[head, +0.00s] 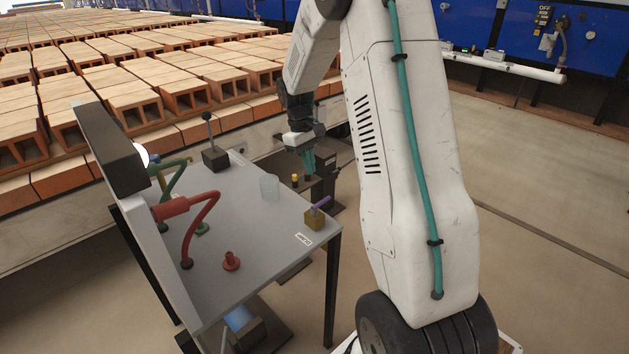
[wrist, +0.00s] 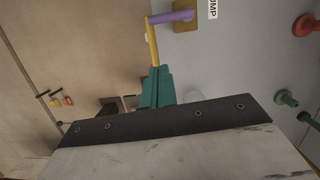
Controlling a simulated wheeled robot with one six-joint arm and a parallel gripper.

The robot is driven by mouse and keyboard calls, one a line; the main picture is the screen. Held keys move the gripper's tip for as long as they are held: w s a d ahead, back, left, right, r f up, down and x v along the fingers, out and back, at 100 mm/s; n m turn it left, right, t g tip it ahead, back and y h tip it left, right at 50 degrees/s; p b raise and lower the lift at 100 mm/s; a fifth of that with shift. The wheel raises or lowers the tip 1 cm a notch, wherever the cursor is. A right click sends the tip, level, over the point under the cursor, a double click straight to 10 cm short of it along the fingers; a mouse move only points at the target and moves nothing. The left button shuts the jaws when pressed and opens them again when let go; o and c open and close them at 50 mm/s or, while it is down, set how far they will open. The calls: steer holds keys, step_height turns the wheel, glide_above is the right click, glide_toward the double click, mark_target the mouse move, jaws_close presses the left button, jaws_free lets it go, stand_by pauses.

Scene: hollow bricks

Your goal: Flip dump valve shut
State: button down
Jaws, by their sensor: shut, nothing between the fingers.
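The dump valve is a brass-coloured block (head: 315,219) with a purple handle (head: 321,203), at the near right corner of the grey bench. The handle slants up toward the right. In the wrist view the block (wrist: 186,20) and the handle (wrist: 168,17) are at the top, beside a partly cut-off label ending in "MP". My gripper (head: 309,163) has teal fingers and hangs beyond the bench's right edge, apart from the handle. In the wrist view its fingers (wrist: 157,76) are together and empty. A yellow strip shows between fingers and handle; I cannot tell what it is.
The grey bench (head: 245,240) also holds a clear cup (head: 270,187), a black lever box (head: 214,158), a red fitting (head: 231,261) and red and green bent pipes. Stacked hollow bricks (head: 150,100) fill the back left. Open floor (head: 560,180) lies to the right.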

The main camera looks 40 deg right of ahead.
steer(key=v, duration=0.5)
steer(key=shift+w+a, duration=0.2)
steer(key=shift+a, duration=0.1)
steer(key=s+a+r+t, duration=0.1)
steer(key=s+a+r, duration=0.3)
steer(key=s+a, duration=0.3)
steer(key=s+a+r+m+t, duration=0.1)
steer(key=s+a+r, duration=0.2)
steer(key=s+a, duration=0.5)
steer(key=s+a+r+t, duration=0.2)
steer(key=s+a+r, duration=0.2)
steer(key=s, duration=1.2)
steer(key=a, duration=0.3)
steer(key=shift+s+a+r, duration=0.3)
steer(key=shift+a, duration=0.1)
